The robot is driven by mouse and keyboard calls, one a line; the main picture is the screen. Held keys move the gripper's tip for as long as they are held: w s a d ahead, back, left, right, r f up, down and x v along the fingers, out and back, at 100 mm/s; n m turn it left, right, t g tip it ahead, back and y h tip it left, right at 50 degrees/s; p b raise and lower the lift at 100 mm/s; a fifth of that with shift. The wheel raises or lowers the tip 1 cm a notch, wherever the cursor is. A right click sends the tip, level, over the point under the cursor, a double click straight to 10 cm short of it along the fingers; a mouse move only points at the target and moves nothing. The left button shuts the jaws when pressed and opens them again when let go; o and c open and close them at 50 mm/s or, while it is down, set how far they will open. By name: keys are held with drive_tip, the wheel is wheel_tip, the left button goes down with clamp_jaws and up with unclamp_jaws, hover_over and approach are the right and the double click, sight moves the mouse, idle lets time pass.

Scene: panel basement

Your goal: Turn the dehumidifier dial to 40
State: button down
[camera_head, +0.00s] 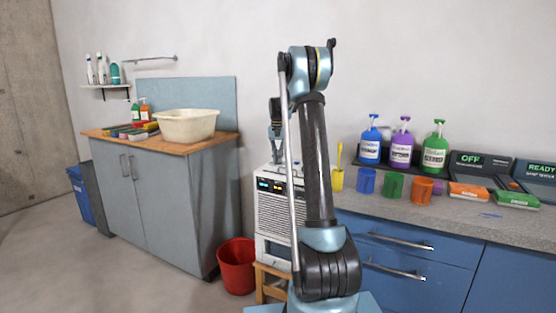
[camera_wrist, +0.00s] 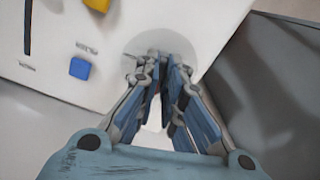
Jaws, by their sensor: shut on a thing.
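The dehumidifier is a white unit (camera_head: 273,222) with a slatted front, partly hidden behind my arm. Small lit displays (camera_head: 270,185) show near its top, too small to read. In the wrist view its white panel (camera_wrist: 50,60) fills the upper left. My gripper (camera_wrist: 162,62) points at a pale round area on this panel, its fingers close together on the dial there. The fingers hide most of the dial, and its setting cannot be read. In the head view my gripper (camera_head: 276,158) reaches down to the top of the unit.
A blue button (camera_wrist: 79,68) and a yellow button (camera_wrist: 98,4) sit on the panel beside my fingers. A red bucket (camera_head: 236,267) stands left of the unit. The blue counter (camera_head: 450,222) with bottles and cups is close on the right; a grey cabinet (camera_head: 165,205) stands left.

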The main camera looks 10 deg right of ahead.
drive_tip(key=m, duration=0.5)
drive_tip(key=shift+m, duration=0.3)
drive_tip(key=m, duration=0.5)
drive_tip(key=shift+w+a+m, duration=0.1)
drive_tip(key=shift+m, duration=0.2)
drive_tip(key=c, duration=1.7)
unclamp_jaws()
drive_tip(key=shift+r, duration=0.15)
wheel_tip(320, 180, up, 12)
drive_tip(key=shift+f, duration=0.15)
